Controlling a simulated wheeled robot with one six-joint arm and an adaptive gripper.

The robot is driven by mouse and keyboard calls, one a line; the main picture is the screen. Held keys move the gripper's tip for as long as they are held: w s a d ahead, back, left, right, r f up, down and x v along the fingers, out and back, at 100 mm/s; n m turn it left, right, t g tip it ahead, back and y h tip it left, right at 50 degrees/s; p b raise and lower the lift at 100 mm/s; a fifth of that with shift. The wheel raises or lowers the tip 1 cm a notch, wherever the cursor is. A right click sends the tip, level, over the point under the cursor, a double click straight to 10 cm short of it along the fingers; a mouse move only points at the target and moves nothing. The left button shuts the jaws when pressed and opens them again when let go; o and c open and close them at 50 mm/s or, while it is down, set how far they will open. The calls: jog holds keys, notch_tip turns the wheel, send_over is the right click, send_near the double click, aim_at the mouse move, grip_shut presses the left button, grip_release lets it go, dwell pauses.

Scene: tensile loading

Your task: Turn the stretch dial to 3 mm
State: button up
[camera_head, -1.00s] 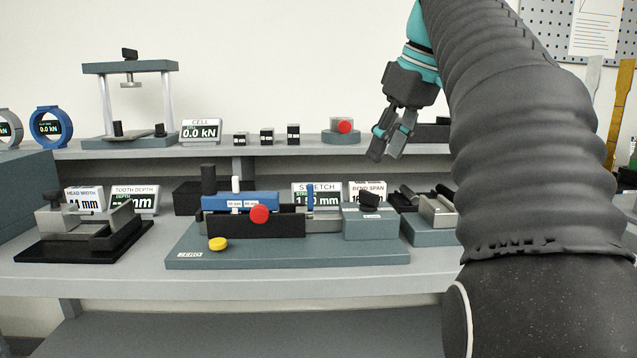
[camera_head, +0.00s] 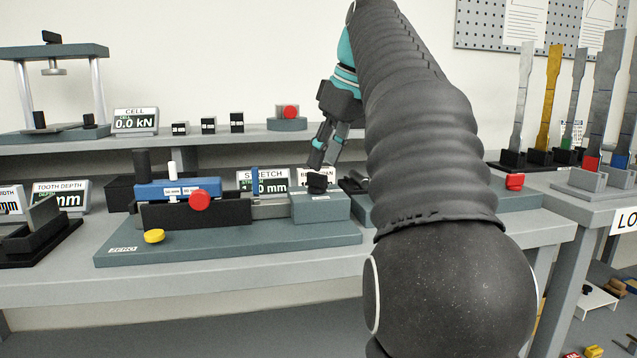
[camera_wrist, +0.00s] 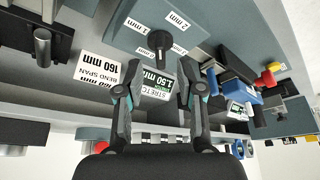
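The stretch dial (camera_head: 317,183) is a black knob on the grey-blue block at the right end of the stretch fixture (camera_head: 230,245). In the wrist view the dial (camera_wrist: 159,43) sits just beyond my fingertips, between their lines, with 1 mm and 2 mm labels near it. The stretch display (camera_wrist: 157,80) appears to read 1.50 mm there; it also shows in the head view (camera_head: 264,183), partly blocked. My gripper (camera_head: 323,160) points down just above the dial. In the wrist view my gripper (camera_wrist: 160,75) is open, with nothing between its fingers.
A red knob (camera_head: 200,200) and a yellow button (camera_head: 154,236) are on the stretch fixture. The bend span sign (camera_wrist: 102,76) stands close behind the dial. A shelf (camera_head: 220,138) with a cell display and small blocks runs behind. Tall specimens stand on the right.

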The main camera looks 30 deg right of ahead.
aim_at(318, 174)
jog(key=shift+b+x, duration=0.4)
jog(key=shift+x, duration=1.5)
jog(key=shift+c, duration=0.2)
grip_shut()
